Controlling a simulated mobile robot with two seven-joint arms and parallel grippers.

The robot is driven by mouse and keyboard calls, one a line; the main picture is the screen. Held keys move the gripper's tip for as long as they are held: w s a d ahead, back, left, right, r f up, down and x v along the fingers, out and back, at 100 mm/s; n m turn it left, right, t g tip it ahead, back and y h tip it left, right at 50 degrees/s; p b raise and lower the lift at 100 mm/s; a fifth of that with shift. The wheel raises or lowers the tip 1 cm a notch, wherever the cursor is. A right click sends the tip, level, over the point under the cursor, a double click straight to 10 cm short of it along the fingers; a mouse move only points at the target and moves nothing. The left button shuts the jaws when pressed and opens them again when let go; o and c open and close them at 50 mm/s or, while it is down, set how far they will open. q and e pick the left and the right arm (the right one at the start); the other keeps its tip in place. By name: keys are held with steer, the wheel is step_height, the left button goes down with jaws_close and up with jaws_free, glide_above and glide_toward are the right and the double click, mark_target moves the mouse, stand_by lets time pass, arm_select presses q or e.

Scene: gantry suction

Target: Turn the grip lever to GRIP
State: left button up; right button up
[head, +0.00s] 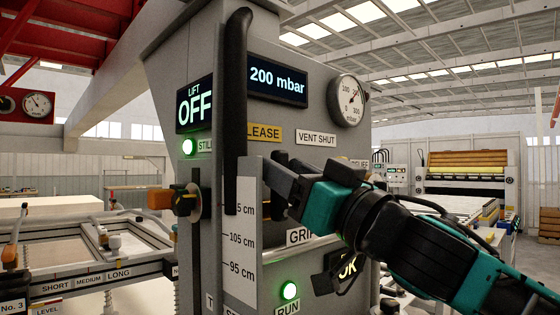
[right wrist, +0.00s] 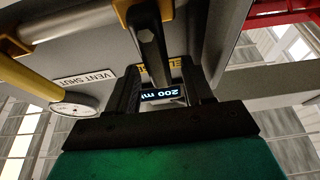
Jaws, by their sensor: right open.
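The grip lever shows in the right wrist view as a black bar (right wrist: 147,35) that runs from the top edge down to between my fingers. In the head view my gripper and wrist hide most of it, so its exact setting is unclear. The yellow RELEASE label (head: 265,133) is above my gripper, and the GRIP label (head: 300,237) is below it, partly covered by my wrist. My right gripper (head: 279,178) is open at the panel front. In its wrist view, its two fingers (right wrist: 163,88) stand on either side of the bar; contact cannot be told. My left gripper is out of view.
A long black upright handle (head: 236,110) stands just left of my gripper. The displays read LIFT OFF (head: 195,106) and 200 mbar (head: 277,81). A round gauge (head: 348,100) and a VENT SHUT label (head: 317,139) are above my wrist. The RUN light (head: 289,290) glows green.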

steer(key=shift+x, duration=1)
jaws_close()
